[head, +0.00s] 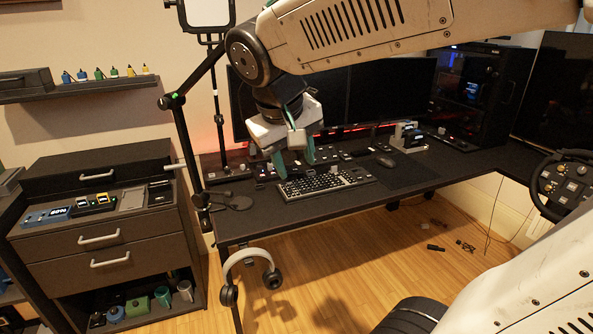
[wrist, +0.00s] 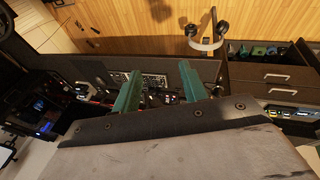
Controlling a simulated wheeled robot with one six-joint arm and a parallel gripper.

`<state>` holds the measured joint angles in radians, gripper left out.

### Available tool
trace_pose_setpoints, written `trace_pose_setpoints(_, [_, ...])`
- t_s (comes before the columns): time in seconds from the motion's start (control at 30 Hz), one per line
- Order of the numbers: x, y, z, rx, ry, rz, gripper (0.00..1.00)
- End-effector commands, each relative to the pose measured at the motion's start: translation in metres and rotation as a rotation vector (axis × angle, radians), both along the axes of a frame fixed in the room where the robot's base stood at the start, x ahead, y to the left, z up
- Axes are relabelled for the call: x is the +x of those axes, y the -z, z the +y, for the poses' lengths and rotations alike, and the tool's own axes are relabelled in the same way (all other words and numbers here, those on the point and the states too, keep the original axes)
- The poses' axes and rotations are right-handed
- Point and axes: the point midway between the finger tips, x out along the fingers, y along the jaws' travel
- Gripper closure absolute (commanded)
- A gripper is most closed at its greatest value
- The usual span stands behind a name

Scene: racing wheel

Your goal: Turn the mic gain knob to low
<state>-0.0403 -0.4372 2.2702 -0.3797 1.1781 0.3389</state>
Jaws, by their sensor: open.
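My gripper (head: 295,161) is open and empty above the desk, over the back edge of the keyboard (head: 326,183). Its two green fingers point down, and they also show in the wrist view (wrist: 160,75). A row of dark control panels (head: 264,172) with small knobs and buttons runs along the desk behind the keyboard, partly hidden by my fingers. I cannot tell which small knob is the mic gain knob. In the wrist view the keyboard (wrist: 156,79) shows between the fingers, with small panel controls close to the fingers.
The black desk (head: 400,180) carries a mouse (head: 385,161), monitors (head: 390,90) and a computer case (head: 480,90). A dark stand pole (head: 186,140) rises at the left. Headphones (head: 250,262) hang at the front edge. A drawer cabinet (head: 60,250) is left; a racing wheel (head: 545,205) is right.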

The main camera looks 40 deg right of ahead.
Motion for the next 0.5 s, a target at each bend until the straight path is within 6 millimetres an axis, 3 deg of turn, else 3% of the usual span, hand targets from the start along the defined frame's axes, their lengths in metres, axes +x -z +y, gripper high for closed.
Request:
trace_pose_setpoints(0.2, [-0.020, 0.009, 0.011, 0.070, -0.033, 0.027, 0.57])
trace_pose_setpoints(0.5, [-0.025, 0.012, 0.014, 0.089, -0.043, 0.035, 0.57])
